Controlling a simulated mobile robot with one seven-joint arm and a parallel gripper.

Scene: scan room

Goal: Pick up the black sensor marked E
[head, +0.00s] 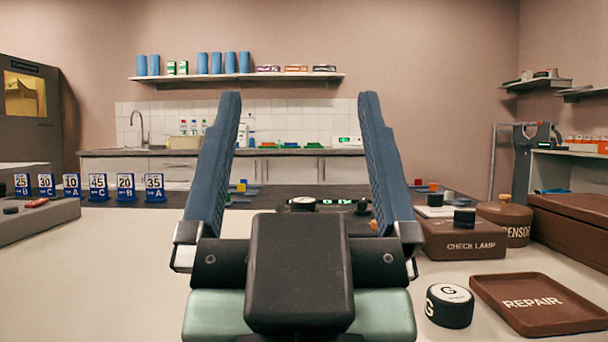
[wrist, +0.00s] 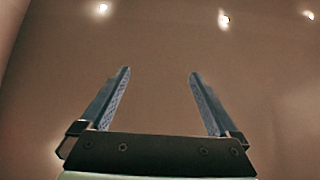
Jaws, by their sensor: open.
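My gripper (head: 300,96) is raised in front of the head camera, its two blue fingers wide apart with nothing between them. In the wrist view my gripper (wrist: 159,71) is also open and empty, against bare wall or ceiling. I can read no letter E on any sensor. A black sensor with a white top (head: 450,306) at the front right is marked G.
An empty brown REPAIR tray (head: 545,325) lies at the right front, beside the G sensor. A brown SENSOR container (head: 505,222) and a large brown case (head: 570,230) stand behind it. Blue number signs (head: 97,187) line the left. The pale table at front left is clear.

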